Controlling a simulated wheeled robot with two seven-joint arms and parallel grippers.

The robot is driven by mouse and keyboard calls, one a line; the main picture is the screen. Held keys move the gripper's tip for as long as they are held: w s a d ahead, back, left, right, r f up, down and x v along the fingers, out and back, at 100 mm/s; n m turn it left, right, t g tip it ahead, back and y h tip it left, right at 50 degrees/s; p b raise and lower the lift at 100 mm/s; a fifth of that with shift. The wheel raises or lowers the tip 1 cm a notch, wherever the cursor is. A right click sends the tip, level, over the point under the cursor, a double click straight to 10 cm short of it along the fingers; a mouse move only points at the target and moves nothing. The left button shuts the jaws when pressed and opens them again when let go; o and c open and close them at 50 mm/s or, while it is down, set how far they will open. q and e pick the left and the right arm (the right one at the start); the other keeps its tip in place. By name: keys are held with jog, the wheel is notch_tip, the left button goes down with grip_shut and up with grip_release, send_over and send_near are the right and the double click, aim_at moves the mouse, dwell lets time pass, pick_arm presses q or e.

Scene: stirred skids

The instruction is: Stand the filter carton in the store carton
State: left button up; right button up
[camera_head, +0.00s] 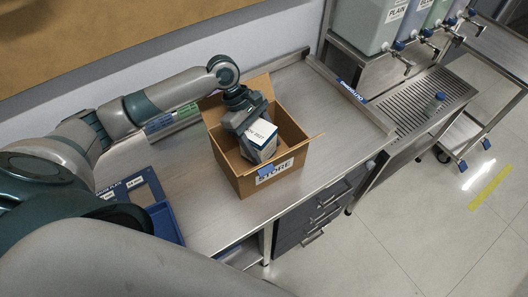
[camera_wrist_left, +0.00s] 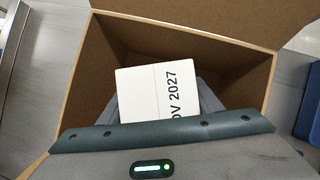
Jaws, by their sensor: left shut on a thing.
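The store carton (camera_head: 292,160) is an open brown box with a STORE label on its front, standing on the steel worktop with its flaps spread. The filter carton (camera_head: 262,131) is a small white box with "NOV 2027" printed on its top. My left gripper (camera_head: 259,147) reaches down into the store carton and is shut on the filter carton. In the left wrist view the filter carton (camera_wrist_left: 148,95) sits between the two grey fingers, inside the walls of the store carton (camera_wrist_left: 235,62). Its lower part is hidden, so I cannot tell whether it touches the floor. My right gripper is not in view.
A blue tray (camera_head: 165,222) with small labelled items lies at the left on the worktop (camera_head: 334,112). Dispensers (camera_head: 365,22) with taps stand over a drain grid (camera_head: 410,98) at the right. The worktop right of the store carton is clear.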

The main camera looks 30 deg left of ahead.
pick_arm(q)
jog(key=shift+f+p, duration=0.35)
jog(key=shift+f, duration=1.3)
jog(key=o, duration=1.2)
jog(key=shift+f, duration=0.1)
jog(key=shift+o, duration=0.2)
jog(key=shift+a+r, duration=0.3)
jog(key=shift+r, duration=0.2)
jog(key=s+b+v, duration=0.1)
jog(key=b+v, duration=0.1)
jog(key=v, duration=0.9)
jog(key=shift+w+b, duration=0.35)
jog(key=shift+w, duration=0.15)
jog(key=shift+d+r, duration=0.1)
